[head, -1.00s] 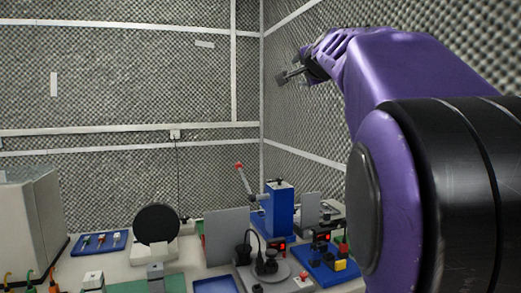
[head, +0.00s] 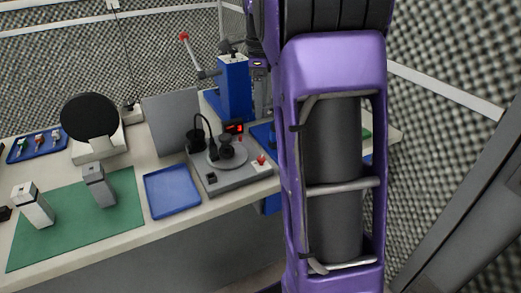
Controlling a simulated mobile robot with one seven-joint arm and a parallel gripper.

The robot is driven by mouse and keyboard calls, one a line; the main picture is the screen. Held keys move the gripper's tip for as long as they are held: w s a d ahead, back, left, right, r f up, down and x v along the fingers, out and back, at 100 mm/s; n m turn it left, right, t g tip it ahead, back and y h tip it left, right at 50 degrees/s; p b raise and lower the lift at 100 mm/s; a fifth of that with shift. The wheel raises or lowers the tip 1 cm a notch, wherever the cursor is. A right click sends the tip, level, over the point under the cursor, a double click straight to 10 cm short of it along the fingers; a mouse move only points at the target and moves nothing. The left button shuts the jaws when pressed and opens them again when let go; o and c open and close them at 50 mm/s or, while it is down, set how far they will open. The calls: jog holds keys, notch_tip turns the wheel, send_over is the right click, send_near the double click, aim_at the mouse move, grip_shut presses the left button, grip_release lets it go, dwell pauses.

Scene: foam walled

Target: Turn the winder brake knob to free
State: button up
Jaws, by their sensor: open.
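The grey bench unit (head: 232,180), which I take to be the winder, stands at the front of the bench, with a round grey plate and a black hub (head: 226,148) on top. A small red knob (head: 262,159) sits on a pale base at its right front corner. I cannot tell whether this is the brake knob, or its setting. My purple arm fills the picture right of the unit.
A blue press (head: 235,88) with a red-tipped lever stands behind. A grey upright panel (head: 171,122), a blue tray (head: 172,191), a green mat (head: 75,226) and a black disc (head: 89,120) lie left. My arm hides much of the bench's right end.

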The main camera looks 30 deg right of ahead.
aim_at(261, 158)
notch_tip(261, 158, down, 17)
jog(key=b, duration=0.3)
jog(key=shift+r, duration=0.2)
jog(key=shift+c, duration=0.2)
grip_shut()
